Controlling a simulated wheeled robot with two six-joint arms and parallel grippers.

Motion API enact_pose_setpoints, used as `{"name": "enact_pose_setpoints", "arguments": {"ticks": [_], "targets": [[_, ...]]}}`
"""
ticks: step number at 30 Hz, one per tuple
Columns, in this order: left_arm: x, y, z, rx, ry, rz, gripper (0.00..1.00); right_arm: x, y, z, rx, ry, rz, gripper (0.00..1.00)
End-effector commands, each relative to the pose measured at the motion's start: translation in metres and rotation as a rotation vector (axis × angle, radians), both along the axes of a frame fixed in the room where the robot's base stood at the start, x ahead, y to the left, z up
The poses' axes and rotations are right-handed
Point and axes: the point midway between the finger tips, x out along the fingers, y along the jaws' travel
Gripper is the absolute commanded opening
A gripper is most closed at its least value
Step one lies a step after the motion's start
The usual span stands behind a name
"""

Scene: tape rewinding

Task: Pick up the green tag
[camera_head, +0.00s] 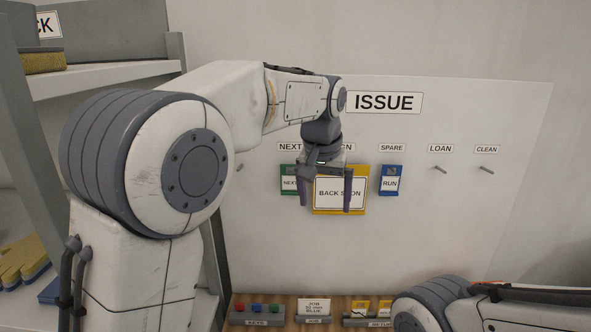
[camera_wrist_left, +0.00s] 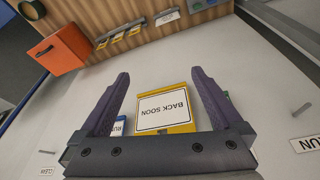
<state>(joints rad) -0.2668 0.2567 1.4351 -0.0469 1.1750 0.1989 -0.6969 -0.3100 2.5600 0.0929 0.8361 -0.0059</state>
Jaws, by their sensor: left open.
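The green tag (camera_head: 288,171), with a white label that starts "NEXT", hangs on the wall board under the NEXT label. The left finger of my left gripper (camera_head: 325,207) partly covers its right edge. That gripper is open and points down in front of the yellow BACK SOON sign (camera_head: 340,209), right of the green tag. In the left wrist view the open fingers (camera_wrist_left: 160,74) frame the yellow sign (camera_wrist_left: 165,122), which appears upside down. My right gripper is out of view.
A blue RUN tag (camera_head: 390,181) hangs right of the yellow sign. The LOAN peg (camera_head: 440,169) and CLEAN peg (camera_head: 486,170) are bare. A wooden bench (camera_head: 275,300) with trays lies below. A shelf (camera_head: 105,76) stands left. An orange bin (camera_wrist_left: 62,50) shows in the wrist view.

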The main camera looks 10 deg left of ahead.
Motion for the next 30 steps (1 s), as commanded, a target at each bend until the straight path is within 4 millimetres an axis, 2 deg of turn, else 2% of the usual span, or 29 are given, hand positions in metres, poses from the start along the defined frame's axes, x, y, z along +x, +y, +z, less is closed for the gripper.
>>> {"name": "enact_pose_setpoints", "arguments": {"ticks": [1, 4, 7, 11, 14, 21, 25, 30], "targets": [[0.027, 0.019, 0.023, 0.003, -0.023, 0.061, 1.00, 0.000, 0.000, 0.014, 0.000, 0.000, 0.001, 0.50], [0.061, 0.050, 0.048, 0.007, -0.060, 0.155, 1.00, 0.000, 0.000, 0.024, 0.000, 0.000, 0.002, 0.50], [0.083, 0.074, 0.065, 0.012, -0.088, 0.223, 1.00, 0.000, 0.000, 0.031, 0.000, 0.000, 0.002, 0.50], [0.096, 0.094, 0.074, 0.015, -0.106, 0.273, 1.00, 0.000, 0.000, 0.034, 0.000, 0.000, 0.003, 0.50], [0.102, 0.099, 0.068, 0.016, -0.109, 0.285, 1.00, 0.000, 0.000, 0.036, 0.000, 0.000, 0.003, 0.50], [0.115, 0.101, 0.036, 0.015, -0.110, 0.283, 1.00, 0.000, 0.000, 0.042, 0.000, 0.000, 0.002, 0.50], [0.118, 0.102, 0.028, 0.015, -0.112, 0.283, 1.00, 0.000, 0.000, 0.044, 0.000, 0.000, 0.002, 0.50], [0.129, 0.106, 0.014, 0.016, -0.107, 0.283, 1.00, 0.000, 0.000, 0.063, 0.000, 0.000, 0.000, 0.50]]}}
